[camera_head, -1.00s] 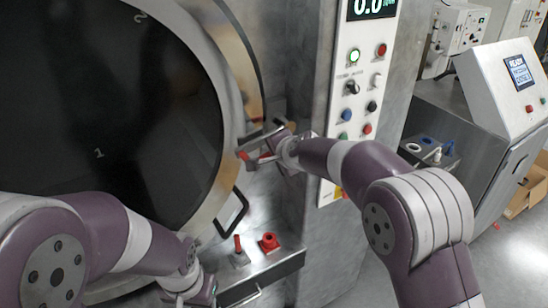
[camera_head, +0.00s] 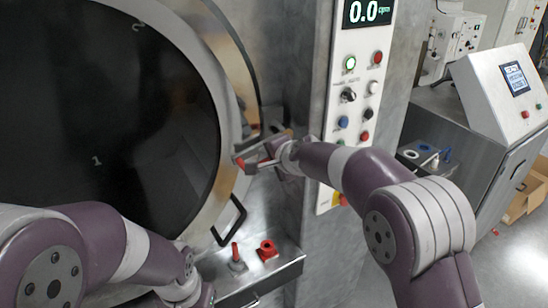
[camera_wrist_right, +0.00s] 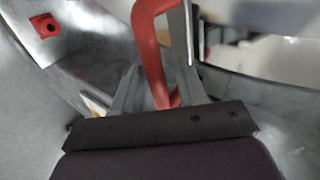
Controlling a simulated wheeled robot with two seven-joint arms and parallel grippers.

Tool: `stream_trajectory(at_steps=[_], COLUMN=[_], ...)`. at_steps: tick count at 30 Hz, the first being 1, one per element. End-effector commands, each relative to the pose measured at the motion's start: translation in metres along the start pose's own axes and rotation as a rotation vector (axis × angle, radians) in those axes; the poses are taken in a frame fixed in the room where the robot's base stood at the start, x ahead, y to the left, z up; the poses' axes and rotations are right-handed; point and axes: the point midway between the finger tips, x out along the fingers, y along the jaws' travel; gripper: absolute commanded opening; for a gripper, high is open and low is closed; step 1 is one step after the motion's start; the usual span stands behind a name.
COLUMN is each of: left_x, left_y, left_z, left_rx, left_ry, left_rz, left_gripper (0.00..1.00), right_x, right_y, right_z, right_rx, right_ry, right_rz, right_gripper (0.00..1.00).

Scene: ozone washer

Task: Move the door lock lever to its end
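The door lock lever (camera_head: 243,163) shows red at the right rim of the round door (camera_head: 110,120). My right gripper (camera_head: 262,158) is at the lever, coming in from the right. In the right wrist view the red lever (camera_wrist_right: 150,50) is a bent bar that runs down between the two grey fingers of my right gripper (camera_wrist_right: 158,88). The frames do not show clearly whether the fingers press on it.
A black loop handle (camera_head: 230,222) sits below the lever. A ledge (camera_head: 285,268) carries a small red-tipped lever (camera_head: 236,254) and a red knob (camera_head: 267,249). A control panel (camera_head: 352,115) with buttons stands to the right, and a console (camera_head: 505,95) is farther right.

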Motion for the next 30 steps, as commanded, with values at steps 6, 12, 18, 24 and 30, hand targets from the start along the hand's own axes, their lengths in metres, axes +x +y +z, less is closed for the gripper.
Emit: stream_trajectory(at_steps=[6, 12, 18, 24, 30], left_x=[0.01, 0.016, 0.019, 0.019, 0.018], left_y=[0.0, 0.0, 0.0, 0.0, 0.0], left_z=[0.001, 0.002, 0.002, 0.002, 0.002], left_rx=[0.0, 0.0, 0.0, 0.0, 0.0], left_ry=[0.0, 0.0, 0.0, 0.0, 0.0], left_rz=[0.0, 0.0, 0.0, 0.0, 0.0], left_gripper=[0.43, 0.43, 0.43, 0.43, 0.43], right_x=[-0.032, -0.086, -0.12, -0.128, -0.127], right_y=[0.001, 0.0, 0.001, 0.0, 0.0], right_z=[-0.001, -0.001, -0.002, -0.002, -0.001], right_rx=[-0.001, 0.0, 0.001, 0.001, -0.015], right_ry=[0.003, 0.003, 0.002, 0.002, 0.002], right_rz=[-0.004, -0.006, -0.003, -0.003, -0.003], right_gripper=[0.42, 0.42, 0.42, 0.42, 0.42])
